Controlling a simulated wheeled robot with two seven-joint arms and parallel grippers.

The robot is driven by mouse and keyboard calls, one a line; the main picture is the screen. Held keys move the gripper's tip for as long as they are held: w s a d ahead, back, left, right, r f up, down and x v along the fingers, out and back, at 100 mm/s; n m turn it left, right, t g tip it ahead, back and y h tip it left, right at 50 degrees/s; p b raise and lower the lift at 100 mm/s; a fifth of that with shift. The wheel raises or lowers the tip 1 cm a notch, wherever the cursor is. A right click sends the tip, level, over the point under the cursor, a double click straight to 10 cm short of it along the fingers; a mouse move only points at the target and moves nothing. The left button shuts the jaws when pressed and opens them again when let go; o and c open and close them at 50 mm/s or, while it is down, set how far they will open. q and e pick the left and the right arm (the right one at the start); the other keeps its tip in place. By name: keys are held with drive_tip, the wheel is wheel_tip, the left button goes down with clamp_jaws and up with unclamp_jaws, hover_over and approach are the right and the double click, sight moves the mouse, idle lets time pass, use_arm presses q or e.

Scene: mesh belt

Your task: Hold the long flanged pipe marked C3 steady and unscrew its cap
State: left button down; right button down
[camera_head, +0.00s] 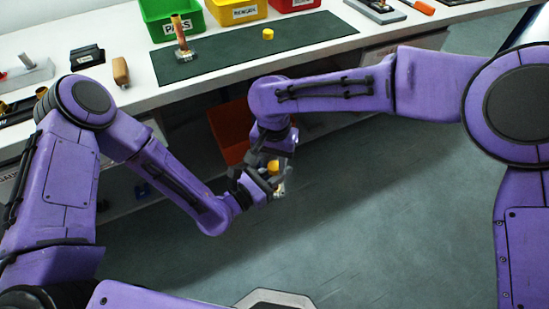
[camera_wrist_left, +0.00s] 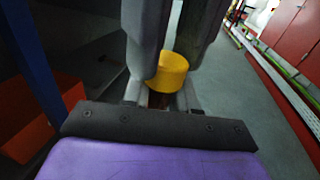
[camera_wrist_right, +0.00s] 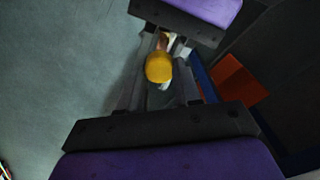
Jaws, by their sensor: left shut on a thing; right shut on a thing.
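In the head view, my two grippers meet in the air in front of the bench. A yellow cap (camera_head: 273,167) sits on a mostly hidden pipe (camera_head: 281,188). The cap also shows in the left wrist view (camera_wrist_left: 168,72) and the right wrist view (camera_wrist_right: 158,68). My right gripper (camera_head: 274,163) comes from above and is shut on the cap. My left gripper (camera_head: 267,187) is shut on the pipe just beside the cap. In the left wrist view, a coppery part of the pipe (camera_wrist_left: 158,99) shows between its fingers. No C3 marking is readable.
On the bench's dark mat (camera_head: 330,30) stand another pipe (camera_head: 181,38) with a flanged foot and a loose yellow cap (camera_head: 268,34). Green (camera_head: 172,18), yellow (camera_head: 236,11) and red (camera_head: 292,4) bins line the back. An orange-red bin (camera_head: 228,130) sits below the bench, behind the grippers.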

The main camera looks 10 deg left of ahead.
drive_tip(key=n, duration=0.6)
drive_tip(key=shift+s+a+r+n, duration=0.15)
drive_tip(key=shift+s+a+n, duration=0.05)
drive_tip(key=shift+a+n, duration=0.1)
drive_tip(key=n, duration=1.2)
drive_tip(key=shift+s+d, duration=0.1)
drive_tip(key=n, duration=0.7)
drive_tip(key=shift+d, duration=0.1)
drive_tip(key=n, duration=0.6)
drive_tip(key=shift+d+r, duration=0.1)
drive_tip(key=n, duration=0.4)
drive_tip(key=shift+w, duration=0.25)
drive_tip(key=n, duration=0.6)
drive_tip(key=shift+w, duration=0.1)
drive_tip(key=n, duration=0.6)
drive_tip(key=shift+w+d, duration=0.1)
drive_tip(key=shift+w, duration=0.05)
